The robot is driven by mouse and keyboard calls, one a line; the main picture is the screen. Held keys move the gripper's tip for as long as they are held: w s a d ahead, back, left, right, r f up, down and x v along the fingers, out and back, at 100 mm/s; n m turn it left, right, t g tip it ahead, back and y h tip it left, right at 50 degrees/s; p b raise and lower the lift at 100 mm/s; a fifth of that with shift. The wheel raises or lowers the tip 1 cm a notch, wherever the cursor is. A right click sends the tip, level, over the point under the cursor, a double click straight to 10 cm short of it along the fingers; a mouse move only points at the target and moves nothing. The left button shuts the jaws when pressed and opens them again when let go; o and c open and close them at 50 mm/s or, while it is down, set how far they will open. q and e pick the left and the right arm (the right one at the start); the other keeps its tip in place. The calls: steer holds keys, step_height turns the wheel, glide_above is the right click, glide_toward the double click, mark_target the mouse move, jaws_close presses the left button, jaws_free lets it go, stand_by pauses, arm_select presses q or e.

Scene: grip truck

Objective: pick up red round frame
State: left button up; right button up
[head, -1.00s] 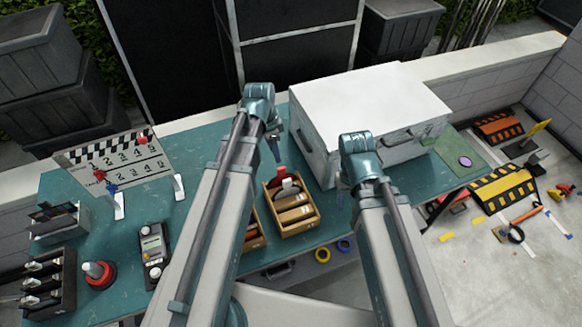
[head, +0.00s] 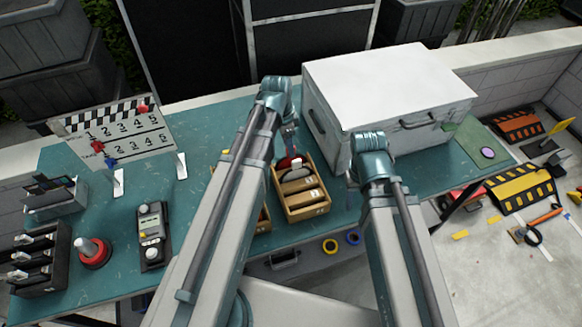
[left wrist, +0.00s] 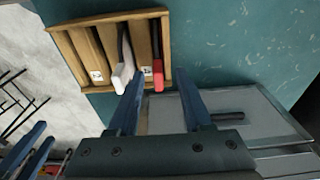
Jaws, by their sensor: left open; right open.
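The red frame (head: 286,163) stands in the right wooden box (head: 303,211) on the teal table, partly covered by my left gripper (head: 291,146) in the head view. In the left wrist view, its red part (left wrist: 158,76) sticks up from the slot nearest the fingers, and its round outline cannot be made out. A white-handled piece (left wrist: 122,75) stands beside it. My left gripper (left wrist: 160,103) is open and empty, its fingertips just short of the red part. My right gripper is hidden behind its arm in the head view; two parted blue fingers (left wrist: 30,146) show in the left wrist view.
A large white case (head: 390,85) stands right of the box, close to my right arm. A second wooden box is mostly hidden behind my left arm. A handheld device (head: 152,235), red-based knob (head: 93,253) and clapperboard (head: 118,131) stand at left.

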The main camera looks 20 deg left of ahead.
arm_select(q)
steer(key=f+b, duration=0.3)
steer(key=d+f+b, duration=0.1)
steer(key=f+b, duration=0.1)
steer(key=shift+w+d+f, duration=0.1)
steer(key=shift+w+f, duration=0.05)
steer(key=shift+w, duration=0.1)
steer(key=shift+c, duration=0.2)
jaws_close()
